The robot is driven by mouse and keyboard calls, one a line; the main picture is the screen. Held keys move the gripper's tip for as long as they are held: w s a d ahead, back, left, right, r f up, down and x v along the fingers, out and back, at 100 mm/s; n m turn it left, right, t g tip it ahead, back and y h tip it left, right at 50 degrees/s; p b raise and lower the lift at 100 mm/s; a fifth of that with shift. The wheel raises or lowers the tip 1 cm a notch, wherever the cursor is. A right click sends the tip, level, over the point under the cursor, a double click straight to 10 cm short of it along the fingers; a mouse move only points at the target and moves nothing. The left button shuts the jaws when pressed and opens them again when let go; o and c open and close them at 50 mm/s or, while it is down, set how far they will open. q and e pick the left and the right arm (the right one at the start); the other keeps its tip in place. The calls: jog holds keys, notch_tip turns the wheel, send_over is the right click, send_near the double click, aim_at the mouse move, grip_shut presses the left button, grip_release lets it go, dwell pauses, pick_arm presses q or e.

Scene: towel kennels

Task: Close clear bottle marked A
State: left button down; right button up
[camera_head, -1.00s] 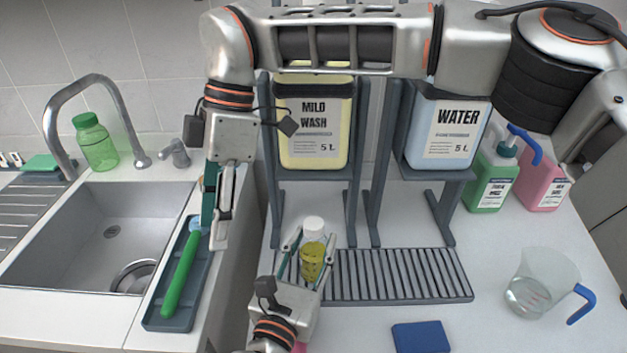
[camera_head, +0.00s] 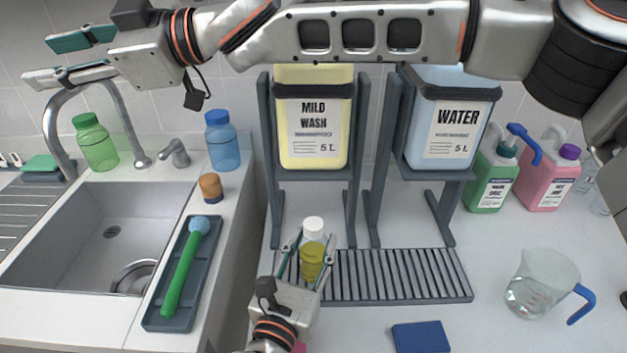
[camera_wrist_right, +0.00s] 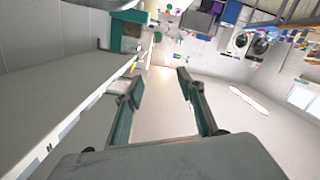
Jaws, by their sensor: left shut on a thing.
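A small bottle (camera_head: 312,262) with yellow liquid and a white cap (camera_head: 314,227) at its top stands at the left end of the slatted rack. I cannot read a letter on it, nor tell whether the cap is seated. My left gripper (camera_head: 308,252) is shut around the bottle's sides, below the cap. My right gripper (camera_head: 62,58) is open and empty at the upper left, above the faucet, well away from the bottle. In the right wrist view, the right gripper's fingers (camera_wrist_right: 153,82) are spread with nothing between them.
The MILD WASH container (camera_head: 314,125) and the WATER container (camera_head: 450,125) stand on frames behind the rack (camera_head: 400,275). A jug (camera_head: 540,285) and a blue pad (camera_head: 421,337) lie right. Left are the sink (camera_head: 110,235), a brush (camera_head: 180,275) and a blue bottle (camera_head: 221,140).

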jog(key=w+d+m+t+h, duration=0.25)
jog(key=w+m+t, duration=0.3)
jog(key=w, duration=0.35)
jog(key=g+h, duration=0.6)
jog(key=h, duration=0.9)
send_over(313, 223)
jog(key=shift+n+y, duration=0.25)
jog(key=shift+n, duration=0.2)
notch_tip(313, 223, down, 20)
jog(key=shift+d+f, duration=0.1)
jog(key=shift+f, duration=0.1)
jog(key=shift+f, duration=4)
